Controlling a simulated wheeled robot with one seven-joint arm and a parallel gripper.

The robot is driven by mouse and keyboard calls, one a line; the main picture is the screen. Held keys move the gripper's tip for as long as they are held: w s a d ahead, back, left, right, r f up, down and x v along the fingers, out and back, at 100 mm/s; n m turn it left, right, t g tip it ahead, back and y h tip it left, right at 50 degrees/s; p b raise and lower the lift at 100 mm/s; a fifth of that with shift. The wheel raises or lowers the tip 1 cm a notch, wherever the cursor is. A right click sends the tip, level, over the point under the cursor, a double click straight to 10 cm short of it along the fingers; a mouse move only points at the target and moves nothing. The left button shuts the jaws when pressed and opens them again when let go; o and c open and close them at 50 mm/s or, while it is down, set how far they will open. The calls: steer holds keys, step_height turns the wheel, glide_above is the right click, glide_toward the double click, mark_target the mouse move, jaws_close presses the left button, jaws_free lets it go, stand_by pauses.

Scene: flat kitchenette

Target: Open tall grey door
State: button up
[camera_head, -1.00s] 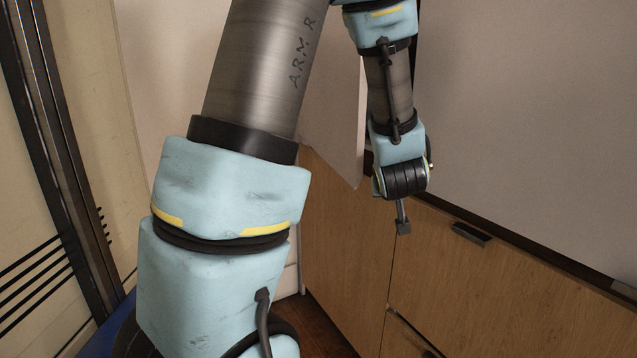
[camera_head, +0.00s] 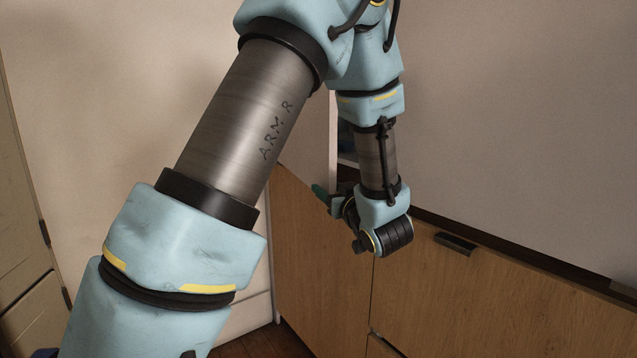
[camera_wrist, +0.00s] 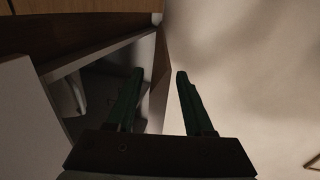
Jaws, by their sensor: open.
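The tall grey door (camera_head: 310,140) stands ajar in the head view, partly hidden behind my arm. Its free edge faces right, beside a narrow dark opening. My gripper (camera_head: 327,196) is by the door's lower corner, pointing left; my wrist hides part of it. In the wrist view both fingers of my gripper (camera_wrist: 159,71) are apart with nothing clearly held. The left finger overlaps the dark cabinet interior; the right finger overlaps a pale surface (camera_wrist: 245,80). I cannot tell whether that surface is the door or the wall, or whether a finger touches anything.
Wooden lower fronts (camera_head: 480,300) with a dark handle (camera_head: 456,244) run below and to the right. A large grey panel (camera_head: 510,110) fills the right side. A cream door or panel (camera_head: 20,220) stands at far left. A little dark floor (camera_head: 265,342) shows at the bottom.

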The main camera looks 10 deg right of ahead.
mark_target(320, 183)
steer(key=x, duration=0.5)
steer(key=shift+w, duration=0.15)
jaws_close()
stand_by(1.3)
